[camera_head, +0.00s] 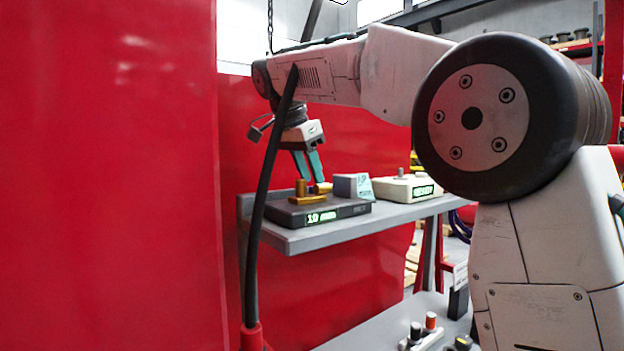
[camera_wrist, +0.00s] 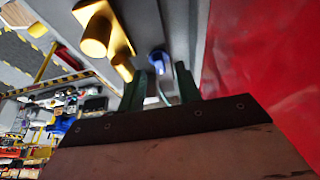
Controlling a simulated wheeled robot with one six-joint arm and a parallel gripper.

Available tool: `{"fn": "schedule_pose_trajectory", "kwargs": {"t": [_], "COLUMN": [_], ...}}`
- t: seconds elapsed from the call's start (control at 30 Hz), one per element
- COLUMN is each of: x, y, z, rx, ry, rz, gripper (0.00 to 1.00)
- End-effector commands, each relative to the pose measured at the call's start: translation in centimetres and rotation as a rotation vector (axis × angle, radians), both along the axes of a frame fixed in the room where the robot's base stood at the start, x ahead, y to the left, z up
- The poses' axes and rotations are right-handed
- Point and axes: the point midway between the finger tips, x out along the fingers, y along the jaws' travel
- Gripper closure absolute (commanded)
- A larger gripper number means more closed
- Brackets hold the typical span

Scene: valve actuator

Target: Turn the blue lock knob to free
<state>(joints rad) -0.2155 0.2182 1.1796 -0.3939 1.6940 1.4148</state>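The blue lock knob (camera_wrist: 158,58) shows in the wrist view, beyond the gap between my fingertips. I cannot make it out in the head view, and its turn position is not readable. My gripper (camera_head: 314,180) points down over the dark actuator box (camera_head: 335,210) on the grey shelf. Its two teal fingers are apart in both views, with nothing visibly held between them. In the wrist view a gold bracket with a large gold cylinder (camera_wrist: 97,38) and a smaller gold post (camera_wrist: 122,67) lies left of the knob. I cannot tell whether a finger touches anything.
A grey-blue block (camera_head: 353,187) stands beside the actuator box. A pale box with a lit green display (camera_head: 423,190) sits farther right on the shelf (camera_head: 300,240). A red panel (camera_head: 110,170) fills the left. A lower surface holds several small knobs (camera_head: 430,321).

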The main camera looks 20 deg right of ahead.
Motion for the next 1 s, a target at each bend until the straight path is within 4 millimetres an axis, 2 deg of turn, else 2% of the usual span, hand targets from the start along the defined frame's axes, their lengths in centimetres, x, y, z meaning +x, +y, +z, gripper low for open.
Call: {"fn": "schedule_pose_trajectory", "kwargs": {"t": [0.2,0.47,0.5,0.6,1.0], "x": [0.2,0.2,0.2,0.2,0.1], "y": [-0.6,-0.7,-0.7,-0.7,-0.7], "z": [-1.6,-1.7,-1.7,-1.7,-1.7], "rx": [0.0,0.0,0.0,0.0,0.0], "ry": [-0.001,-0.001,-0.001,-0.001,-0.001], "rz": [0.0,0.001,0.001,0.001,0.044], "gripper": [0.66,0.66,0.78,1.0,1.0]}}
